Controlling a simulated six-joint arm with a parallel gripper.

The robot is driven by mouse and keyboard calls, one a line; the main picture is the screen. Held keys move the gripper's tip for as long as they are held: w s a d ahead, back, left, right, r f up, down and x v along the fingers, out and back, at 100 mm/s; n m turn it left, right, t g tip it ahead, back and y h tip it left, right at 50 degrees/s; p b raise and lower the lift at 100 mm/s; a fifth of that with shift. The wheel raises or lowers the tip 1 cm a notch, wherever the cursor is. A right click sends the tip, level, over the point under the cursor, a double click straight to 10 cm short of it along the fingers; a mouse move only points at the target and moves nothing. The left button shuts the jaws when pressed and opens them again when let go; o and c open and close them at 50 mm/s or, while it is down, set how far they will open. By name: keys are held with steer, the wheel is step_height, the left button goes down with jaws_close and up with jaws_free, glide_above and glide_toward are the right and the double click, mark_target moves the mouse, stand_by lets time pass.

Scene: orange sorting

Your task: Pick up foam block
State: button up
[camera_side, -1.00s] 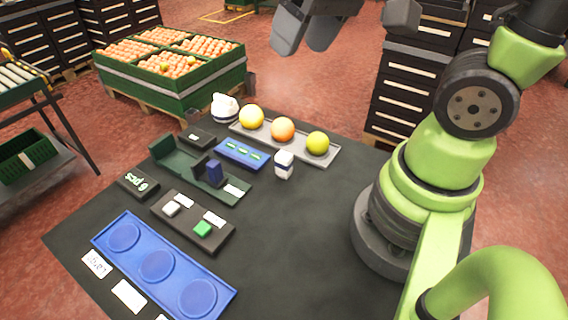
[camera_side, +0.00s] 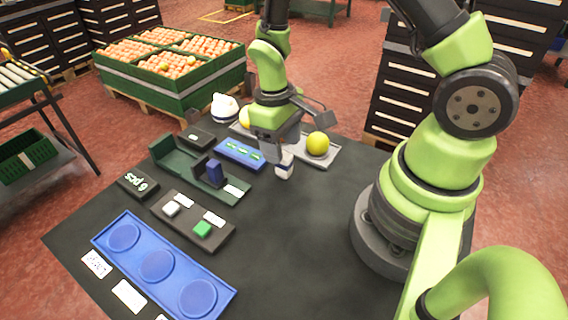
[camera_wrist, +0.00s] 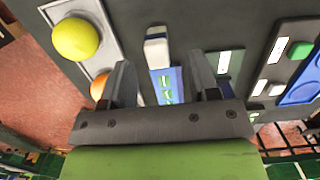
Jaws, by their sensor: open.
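A small white block with a dark blue band (camera_side: 284,171), which I take for the foam block, stands on the dark table. My gripper (camera_side: 276,154) is over it in the side view and hides its upper part. In the wrist view the white block (camera_wrist: 157,50) shows between and just beyond the tips of my open fingers (camera_wrist: 160,72). The fingers are apart and hold nothing. I cannot tell how high they are above the block.
A small blue tray (camera_side: 226,147) with green pieces is to the left. A green holder (camera_side: 166,154) with a blue block (camera_side: 214,172) is farther left. The front right tabletop is clear.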

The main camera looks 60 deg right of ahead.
mark_target(284, 154)
steer(key=shift+s+d+f, duration=0.1)
steer(key=shift+s+f, duration=0.05)
steer(key=shift+f, duration=1.3)
steer(key=shift+s+d+f, duration=0.1)
steer(key=shift+f, duration=1.3)
steer(key=c, duration=1)
